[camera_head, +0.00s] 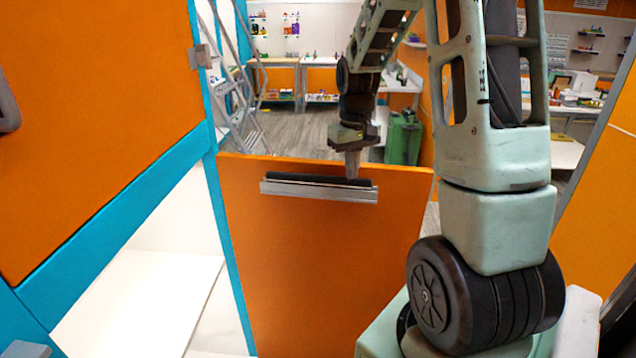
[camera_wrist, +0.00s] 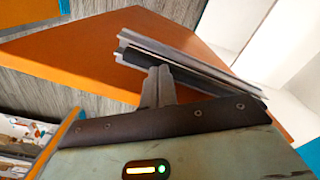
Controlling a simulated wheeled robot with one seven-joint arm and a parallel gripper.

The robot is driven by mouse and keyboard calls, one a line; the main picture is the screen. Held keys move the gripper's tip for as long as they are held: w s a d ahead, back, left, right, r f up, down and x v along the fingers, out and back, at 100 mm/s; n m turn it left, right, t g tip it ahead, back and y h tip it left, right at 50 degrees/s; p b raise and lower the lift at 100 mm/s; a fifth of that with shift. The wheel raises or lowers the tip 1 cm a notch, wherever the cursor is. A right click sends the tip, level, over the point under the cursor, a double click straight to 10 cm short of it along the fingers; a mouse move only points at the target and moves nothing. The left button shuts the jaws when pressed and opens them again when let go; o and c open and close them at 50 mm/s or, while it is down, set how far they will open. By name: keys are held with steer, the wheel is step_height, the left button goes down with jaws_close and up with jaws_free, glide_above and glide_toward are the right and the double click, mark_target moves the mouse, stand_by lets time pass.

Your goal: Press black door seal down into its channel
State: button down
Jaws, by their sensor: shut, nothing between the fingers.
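The black door seal (camera_head: 300,179) is a dark strip lying along a silver metal channel (camera_head: 318,191) on the orange open door (camera_head: 300,260). In the wrist view the seal (camera_wrist: 140,58) shows as a dark strip between the metal walls of the channel (camera_wrist: 180,53). My gripper (camera_head: 352,172) is shut and empty, pointing down, with its tips at the right part of the seal. In the wrist view the fingers (camera_wrist: 158,78) are together at the seal. I cannot tell whether they touch it, or how deep the strip sits.
A white open locker compartment (camera_head: 150,275) with a blue frame is left of the door. A closed orange door (camera_head: 90,120) is at the upper left. A ladder (camera_head: 235,80), workbenches (camera_head: 300,62) and a green case (camera_head: 403,138) stand behind.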

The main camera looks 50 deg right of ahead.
steer(key=shift+f+b, duration=0.3)
steer(key=shift+f, duration=0.15)
steer(key=shift+r, duration=0.1)
step_height(320, 180, up, 7)
steer(key=p, duration=0.6)
stand_by(0.4)
stand_by(0.8)
